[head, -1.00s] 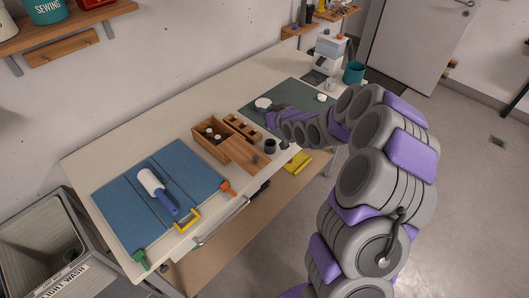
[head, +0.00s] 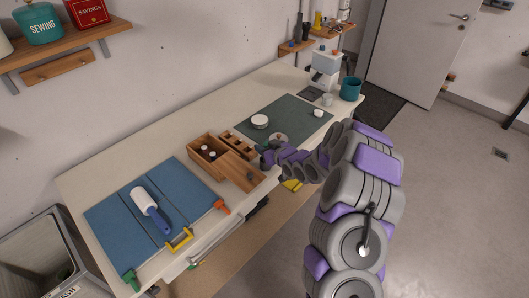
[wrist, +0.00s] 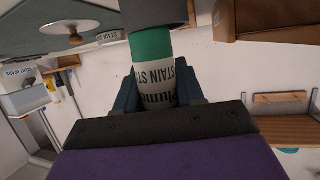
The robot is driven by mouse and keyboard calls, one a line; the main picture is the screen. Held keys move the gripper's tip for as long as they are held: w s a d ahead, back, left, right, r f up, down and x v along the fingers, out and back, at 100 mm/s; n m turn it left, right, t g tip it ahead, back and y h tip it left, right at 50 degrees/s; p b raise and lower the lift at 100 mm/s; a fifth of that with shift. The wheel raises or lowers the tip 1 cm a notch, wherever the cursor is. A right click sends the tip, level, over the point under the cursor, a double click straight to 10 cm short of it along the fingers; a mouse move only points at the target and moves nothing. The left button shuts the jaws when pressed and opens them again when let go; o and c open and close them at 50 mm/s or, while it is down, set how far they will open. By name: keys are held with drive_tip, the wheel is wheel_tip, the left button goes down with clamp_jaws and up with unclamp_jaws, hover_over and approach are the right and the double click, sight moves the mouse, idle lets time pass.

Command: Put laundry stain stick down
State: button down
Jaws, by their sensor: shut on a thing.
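The laundry stain stick (wrist: 155,75) is in my gripper in the wrist view. It has a white body lettered "STAIN ST", a green band and a dark grey end at the top of the picture. My gripper (wrist: 158,90) is shut on its body, with a dark finger on each side. In the head view my gripper (head: 266,158) is low at the front edge of the worktable (head: 190,120), just right of the wooden box. The stick is too small there to make out, and I cannot tell whether it touches the table.
The wooden box (head: 207,148) with compartments stands left of my gripper. A green mat (head: 290,110) behind it holds a round white tin (head: 259,121) and a grey lid with a knob (head: 278,138). A lint roller (head: 145,200) lies on the blue board (head: 110,220).

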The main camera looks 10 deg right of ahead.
drive_tip(key=shift+s+f, duration=0.2)
drive_tip(key=shift+f, duration=0.8)
drive_tip(key=shift+s+a+f, duration=0.1)
drive_tip(key=shift+a+f, duration=0.05)
drive_tip(key=shift+a, duration=0.25)
drive_tip(key=c, duration=1.1)
unclamp_jaws()
drive_tip(key=shift+w+a+f, duration=0.15)
drive_tip(key=shift+w, duration=0.05)
drive_tip(key=shift+o, duration=0.6)
drive_tip(key=shift+w, duration=0.2)
drive_tip(key=shift+o, duration=1.4)
drive_tip(key=shift+s+r, duration=0.15)
drive_tip(key=shift+r, duration=0.1)
drive_tip(key=shift+d, duration=0.35)
